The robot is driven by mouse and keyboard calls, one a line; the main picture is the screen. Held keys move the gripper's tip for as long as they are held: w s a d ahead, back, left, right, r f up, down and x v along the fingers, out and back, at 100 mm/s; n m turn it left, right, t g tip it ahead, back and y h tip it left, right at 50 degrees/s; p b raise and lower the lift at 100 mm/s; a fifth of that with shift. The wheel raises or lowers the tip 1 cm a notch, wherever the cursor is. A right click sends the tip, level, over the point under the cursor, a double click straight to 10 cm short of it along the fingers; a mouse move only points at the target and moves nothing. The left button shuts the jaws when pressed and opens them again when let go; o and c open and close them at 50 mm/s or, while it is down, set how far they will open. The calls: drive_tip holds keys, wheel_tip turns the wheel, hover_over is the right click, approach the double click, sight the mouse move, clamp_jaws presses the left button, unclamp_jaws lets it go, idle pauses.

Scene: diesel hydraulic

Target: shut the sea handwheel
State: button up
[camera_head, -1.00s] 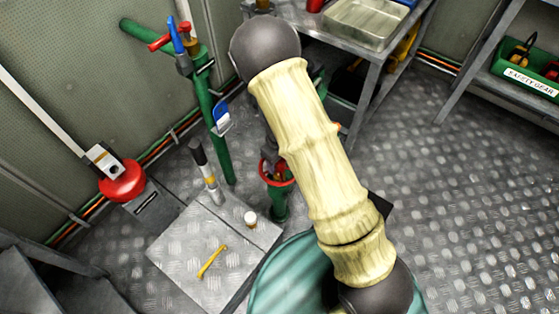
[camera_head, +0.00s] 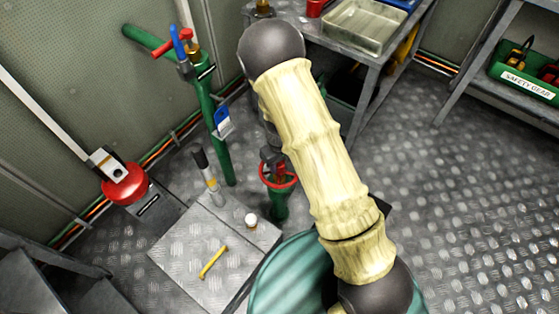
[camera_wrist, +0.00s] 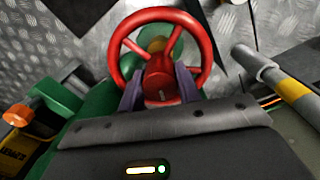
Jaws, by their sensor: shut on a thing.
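A red handwheel (camera_head: 280,187) sits on top of a short green valve body (camera_head: 279,208) on the floor, left of my arm. In the wrist view the handwheel (camera_wrist: 159,14) shows its round rim, spokes and red hub. My gripper (camera_wrist: 160,80) has its two dark fingers on either side of the hub and is shut on it, inside the near part of the rim. In the head view my gripper (camera_head: 271,156) is mostly hidden behind my pale-sleeved arm. No marking naming the wheel can be read.
A green pipe (camera_head: 207,105) with blue and red levers stands close at left. A workbench (camera_head: 372,58) stands behind; floor at right is clear.

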drive_tip(key=m+p, duration=0.3)
drive_tip(key=shift+r, duration=0.3)
drive_tip(key=m+p, duration=0.4)
drive_tip(key=m, duration=0.1)
drive_tip(key=shift+w, duration=0.1)
drive_tip(key=m+p, duration=0.2)
drive_tip(key=m, duration=0.1)
drive_tip(key=shift+f, duration=0.1)
drive_tip(key=shift+f+m+p, duration=0.1)
drive_tip(key=shift+m+p, duration=0.8)
drive_tip(key=shift+m, duration=0.5)
drive_tip(key=shift+w, duration=0.1)
drive_tip(key=o, duration=1)
drive_tip(key=shift+c, duration=0.2)
drive_tip(key=shift+f, duration=0.1)
wheel_tip(320, 180, up, 18)
drive_tip(key=p, duration=0.4)
drive_tip(key=shift+f, duration=0.25)
